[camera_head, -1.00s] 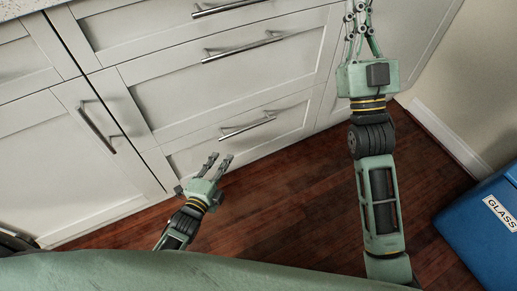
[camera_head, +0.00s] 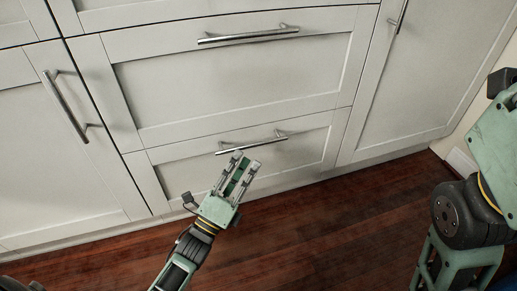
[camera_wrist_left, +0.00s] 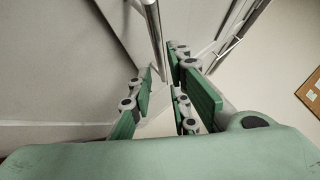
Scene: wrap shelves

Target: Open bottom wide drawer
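The bottom wide drawer (camera_head: 297,155) is a white panel low in the cabinet and stands shut. Its silver bar handle (camera_head: 252,143) runs along the upper part of its front. My left gripper (camera_head: 241,162) is at the drawer front, with its fingertips just below the handle's left half. In the left wrist view, a silver handle bar (camera_wrist_left: 154,30) runs down toward the space between the fingers of my left gripper (camera_wrist_left: 160,75). The fingers are apart; contact with the bar cannot be made out. My right arm is at the right edge, its fingers out of frame.
A wider drawer (camera_head: 225,95) with its own handle (camera_head: 248,36) is above. A left cabinet door (camera_head: 55,165) and a right door (camera_head: 405,95) flank the drawers. The dark wood floor (camera_head: 340,225) in front is clear.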

